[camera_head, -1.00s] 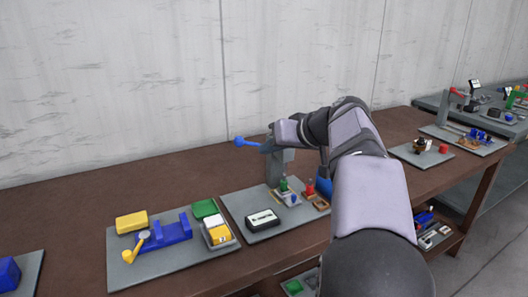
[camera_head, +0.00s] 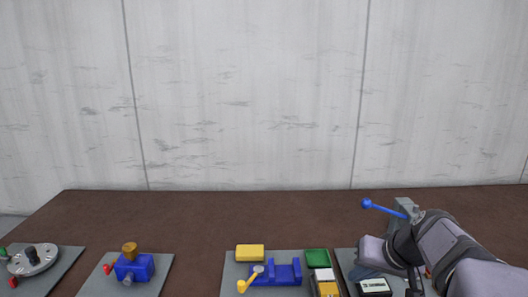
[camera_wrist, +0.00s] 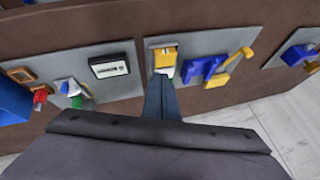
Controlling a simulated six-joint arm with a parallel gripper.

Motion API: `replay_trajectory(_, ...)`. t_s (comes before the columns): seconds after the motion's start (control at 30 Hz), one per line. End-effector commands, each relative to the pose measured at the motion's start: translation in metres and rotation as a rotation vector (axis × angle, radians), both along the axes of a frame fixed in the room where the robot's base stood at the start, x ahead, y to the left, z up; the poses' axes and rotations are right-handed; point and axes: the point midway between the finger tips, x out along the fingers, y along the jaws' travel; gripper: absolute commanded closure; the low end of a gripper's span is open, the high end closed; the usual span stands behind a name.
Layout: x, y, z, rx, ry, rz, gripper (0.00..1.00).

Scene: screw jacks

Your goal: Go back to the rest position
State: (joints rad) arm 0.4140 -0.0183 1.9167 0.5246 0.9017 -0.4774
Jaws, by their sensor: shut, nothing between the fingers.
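My gripper shows in the wrist view (camera_wrist: 163,92) as dark blue-grey fingers pressed together with nothing between them. The fingers point toward the bench, just below a board with yellow and white blocks (camera_wrist: 165,55) in the picture. I cannot tell the height of the tips above it. In the head view my arm fills the lower right corner, and the fingertips cannot be made out clearly there. A grey post (camera_head: 407,206) with a blue ball-ended lever (camera_head: 382,208) stands just behind my arm. My arm hides much of that post's board.
The brown bench (camera_head: 215,215) carries several grey boards. A blue vise-like device (camera_head: 275,273), a yellow block (camera_head: 250,251) and a green block (camera_head: 318,258) share one. Farther left are a blue housing with a brown knob (camera_head: 133,265) and a round grey disc (camera_head: 33,260). The bench's back strip is clear.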

Motion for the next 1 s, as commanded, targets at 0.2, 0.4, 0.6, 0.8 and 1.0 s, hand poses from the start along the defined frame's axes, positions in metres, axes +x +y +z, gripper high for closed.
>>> replay_trajectory(0.2,-0.096,0.061,-0.043,-0.104,0.296,0.086,1.00)
replay_trajectory(0.4,-0.169,0.078,-0.067,-0.216,0.443,0.156,1.00)
replay_trajectory(0.6,-0.201,0.079,-0.076,-0.271,0.494,0.192,1.00)
replay_trajectory(0.8,-0.205,0.078,-0.079,-0.277,0.500,0.195,1.00)
replay_trajectory(1.0,-0.205,0.078,-0.079,-0.276,0.499,0.194,1.00)
